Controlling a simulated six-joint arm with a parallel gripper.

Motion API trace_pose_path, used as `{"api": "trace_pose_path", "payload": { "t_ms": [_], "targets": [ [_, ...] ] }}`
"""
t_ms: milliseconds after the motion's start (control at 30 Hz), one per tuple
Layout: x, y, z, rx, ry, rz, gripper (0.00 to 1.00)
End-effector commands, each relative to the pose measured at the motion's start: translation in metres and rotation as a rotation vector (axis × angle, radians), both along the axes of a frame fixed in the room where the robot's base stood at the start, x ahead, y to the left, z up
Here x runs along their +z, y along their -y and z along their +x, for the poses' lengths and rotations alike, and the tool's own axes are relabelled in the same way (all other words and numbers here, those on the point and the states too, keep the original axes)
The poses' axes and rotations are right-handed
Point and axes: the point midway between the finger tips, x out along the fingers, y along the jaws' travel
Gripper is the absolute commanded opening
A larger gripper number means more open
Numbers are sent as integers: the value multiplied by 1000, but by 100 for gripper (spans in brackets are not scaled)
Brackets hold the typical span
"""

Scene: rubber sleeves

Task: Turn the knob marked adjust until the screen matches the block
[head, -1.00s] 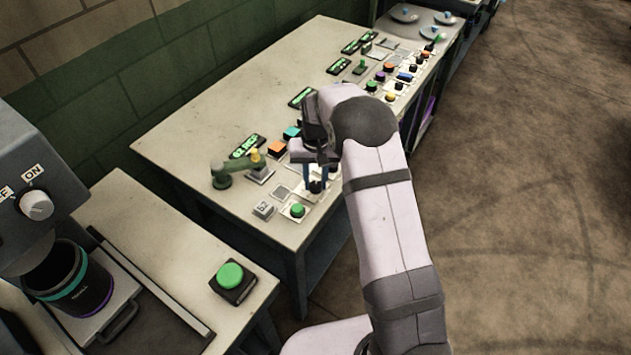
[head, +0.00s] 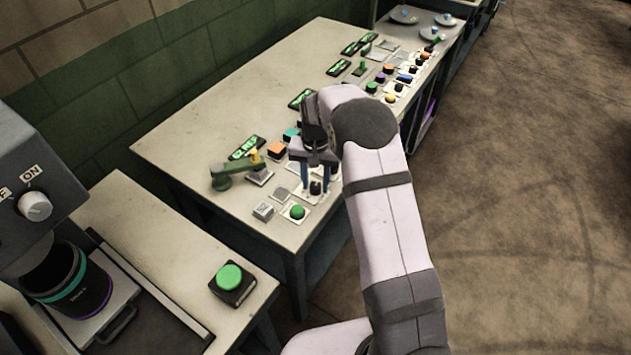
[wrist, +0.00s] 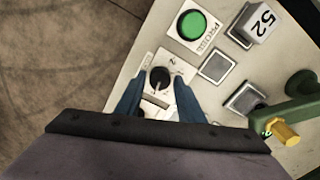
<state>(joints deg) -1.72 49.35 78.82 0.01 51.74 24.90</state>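A black knob (wrist: 159,78) with a pale pointer line sits on a white plate (wrist: 150,103); its label is partly hidden and not legible. My gripper (wrist: 160,82) is open, with one blue finger on each side of the knob and visible gaps between. In the head view my gripper (head: 315,180) points down over the knob (head: 316,188). A light grey block (wrist: 260,22) marked 52 lies beyond a green button; it also shows in the head view (head: 263,211). The nearest screen (head: 246,148) shows green lettering too small to read surely.
A green button (wrist: 192,25) on a labelled plate and grey square pads (wrist: 216,66) lie close to the knob. A small green arm with a yellow tip (wrist: 285,133) stands beside them. More buttons and screens (head: 302,99) continue along the table (head: 215,105).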

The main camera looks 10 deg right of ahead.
Motion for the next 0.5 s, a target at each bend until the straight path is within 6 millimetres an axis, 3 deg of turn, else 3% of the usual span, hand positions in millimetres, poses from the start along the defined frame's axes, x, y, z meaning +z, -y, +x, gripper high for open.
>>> {"api": "trace_pose_path", "payload": {
  "t_ms": [500],
  "targets": [
    [9,0,0,2,1,0,45]
  ]
}}
